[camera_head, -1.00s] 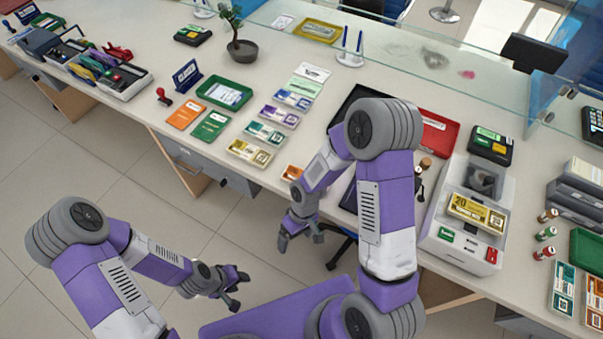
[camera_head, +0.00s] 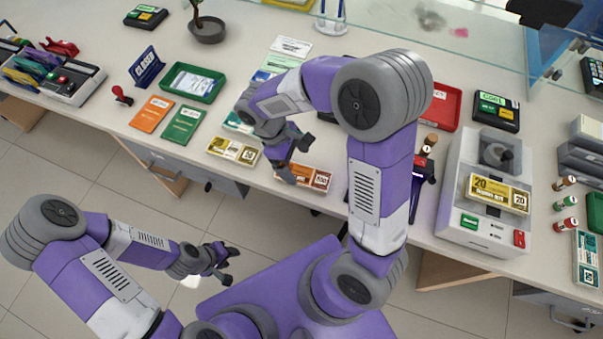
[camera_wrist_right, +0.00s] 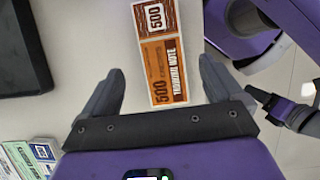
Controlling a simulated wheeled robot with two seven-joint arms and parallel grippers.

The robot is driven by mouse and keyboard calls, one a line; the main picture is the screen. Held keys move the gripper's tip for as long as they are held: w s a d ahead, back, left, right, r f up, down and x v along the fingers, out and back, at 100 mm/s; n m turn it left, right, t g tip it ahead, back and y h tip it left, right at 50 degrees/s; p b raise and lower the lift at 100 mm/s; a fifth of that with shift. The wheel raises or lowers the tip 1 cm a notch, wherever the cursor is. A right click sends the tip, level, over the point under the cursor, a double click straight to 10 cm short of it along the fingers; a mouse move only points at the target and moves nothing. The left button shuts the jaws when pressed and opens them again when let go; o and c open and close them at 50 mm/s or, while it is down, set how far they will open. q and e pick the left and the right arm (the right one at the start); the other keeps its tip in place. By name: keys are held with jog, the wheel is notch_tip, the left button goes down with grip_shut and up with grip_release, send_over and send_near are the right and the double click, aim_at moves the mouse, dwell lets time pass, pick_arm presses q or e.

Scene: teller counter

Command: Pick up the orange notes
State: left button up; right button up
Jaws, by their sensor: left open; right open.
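The orange notes (camera_head: 308,177), a banded bundle, lie on the counter near its front edge in the head view. In the right wrist view the orange notes (camera_wrist_right: 162,70) show an orange part and a brown part marked 500, lying between the line of the two fingers. My right gripper (camera_head: 294,160) is open and empty, above the left end of the notes; its two fingers (camera_wrist_right: 160,85) stand apart on either side of them. My left gripper (camera_head: 227,262) is open and empty, out in front of the counter, over the floor.
Yellow notes (camera_head: 233,151) lie left of the orange notes. An orange booklet (camera_head: 152,114), a green booklet (camera_head: 184,124) and a green tray (camera_head: 194,82) are further left. A note-counting machine (camera_head: 482,190) stands to the right. A dark tray (camera_wrist_right: 22,50) is at left in the wrist view.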

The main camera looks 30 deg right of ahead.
aim_at(303, 175)
jog(key=x, duration=0.1)
jog(key=b+x, duration=0.2)
jog(key=x, duration=0.1)
jog(key=shift+a+f, duration=0.1)
jog(key=shift+a, duration=0.15)
jog(key=shift+s+d+f, duration=0.1)
jog(key=shift+d+f, duration=0.05)
jog(key=shift+f, duration=0.25)
jog(key=shift+c, duration=0.2)
jog(key=shift+r, duration=0.1)
jog(key=c, duration=1.1)
